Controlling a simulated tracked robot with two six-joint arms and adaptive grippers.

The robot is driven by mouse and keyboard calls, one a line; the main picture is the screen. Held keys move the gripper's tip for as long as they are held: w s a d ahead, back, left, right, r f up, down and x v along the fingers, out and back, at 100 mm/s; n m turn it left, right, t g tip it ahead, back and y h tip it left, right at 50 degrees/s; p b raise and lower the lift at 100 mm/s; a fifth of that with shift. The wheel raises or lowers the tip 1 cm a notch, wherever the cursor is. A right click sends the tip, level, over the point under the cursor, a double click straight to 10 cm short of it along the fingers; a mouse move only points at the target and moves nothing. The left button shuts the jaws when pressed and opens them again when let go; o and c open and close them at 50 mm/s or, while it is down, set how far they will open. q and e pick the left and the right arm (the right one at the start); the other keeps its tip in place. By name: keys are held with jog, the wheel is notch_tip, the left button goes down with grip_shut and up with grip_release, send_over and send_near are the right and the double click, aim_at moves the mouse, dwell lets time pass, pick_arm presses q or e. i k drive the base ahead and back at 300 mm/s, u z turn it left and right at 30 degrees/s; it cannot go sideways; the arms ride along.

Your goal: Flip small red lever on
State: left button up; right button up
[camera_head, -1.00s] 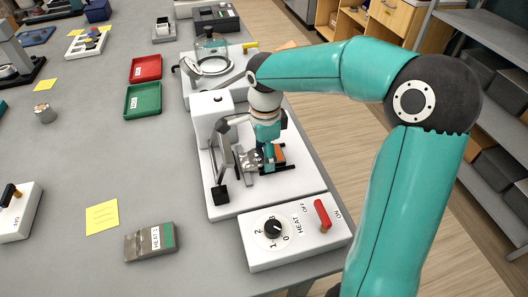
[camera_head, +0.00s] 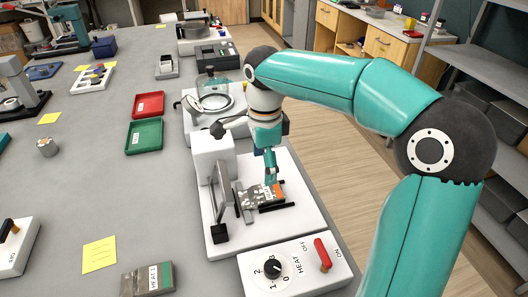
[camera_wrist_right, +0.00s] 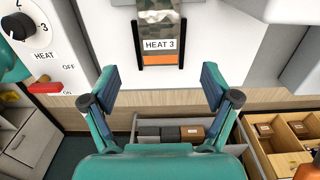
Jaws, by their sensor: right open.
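The small red lever (camera_head: 322,253) stands on the white heat control box (camera_head: 305,280), beside the OFF and ON labels and a black dial. In the right wrist view the lever (camera_wrist_right: 42,91) shows at the left edge; I cannot tell for certain which way it is set. My right gripper (camera_head: 270,172) is above the white press, behind the control box and apart from the lever. In the wrist view its two fingers (camera_wrist_right: 160,78) are spread with nothing between them. My left gripper is not in view.
A pouch labelled HEAT 3 (camera_wrist_right: 159,35) lies in a black holder on the white press (camera_head: 300,212). Another pouch (camera_head: 148,279) and a yellow note (camera_head: 99,255) lie on the grey table. Red (camera_head: 150,104) and green (camera_head: 145,136) trays stand farther back.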

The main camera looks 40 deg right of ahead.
aim_at(327, 264)
jog(key=k, duration=1.5)
